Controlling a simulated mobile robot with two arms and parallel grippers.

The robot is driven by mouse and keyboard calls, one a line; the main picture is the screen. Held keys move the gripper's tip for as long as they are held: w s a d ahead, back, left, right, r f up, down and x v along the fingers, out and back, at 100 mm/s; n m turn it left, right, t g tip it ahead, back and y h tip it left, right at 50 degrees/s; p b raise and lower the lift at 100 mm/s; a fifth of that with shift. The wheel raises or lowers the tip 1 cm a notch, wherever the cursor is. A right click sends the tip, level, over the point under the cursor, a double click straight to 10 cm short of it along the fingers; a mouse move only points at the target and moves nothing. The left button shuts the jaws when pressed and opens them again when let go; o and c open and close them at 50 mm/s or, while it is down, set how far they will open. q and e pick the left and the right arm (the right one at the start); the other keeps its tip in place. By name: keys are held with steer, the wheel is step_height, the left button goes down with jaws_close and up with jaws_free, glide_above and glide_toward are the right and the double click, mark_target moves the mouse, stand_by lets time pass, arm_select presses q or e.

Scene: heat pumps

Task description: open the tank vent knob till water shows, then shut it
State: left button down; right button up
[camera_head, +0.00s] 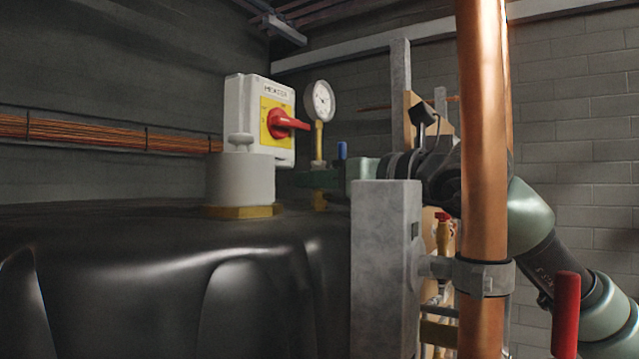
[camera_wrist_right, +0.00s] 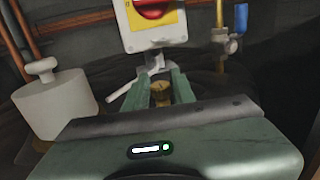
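A pale grey cylinder (camera_head: 240,178) with a small round knob (camera_head: 240,141) on top stands on a brass base on the black tank (camera_head: 110,270). In the right wrist view, the cylinder (camera_wrist_right: 58,105) and its knob (camera_wrist_right: 43,68) are at the left, clear of my fingers. My right gripper (camera_head: 305,180) reaches in from the right, beside the cylinder. In its wrist view the green fingers (camera_wrist_right: 158,84) are apart, with a small brass fitting (camera_wrist_right: 160,93) showing between them. Contact cannot be told. No water is visible. My left gripper is out of view.
A white switch box (camera_head: 250,110) with a red handle (camera_head: 288,123) and a pressure gauge (camera_head: 320,101) stand behind. A grey post (camera_head: 385,265) and a thick copper pipe (camera_head: 483,150) stand close to my right arm. A blue handle (camera_wrist_right: 241,17) is at the upper right.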

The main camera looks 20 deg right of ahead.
steer(key=shift+o, duration=1.2)
steer(key=b+v, duration=0.3)
steer(key=v, duration=0.3)
steer(key=shift+s+d+f, duration=0.1)
steer(key=shift+s+d, duration=0.1)
steer(key=shift+s, duration=0.15)
steer(key=shift+s+d, duration=0.2)
steer(key=shift+s, duration=0.3)
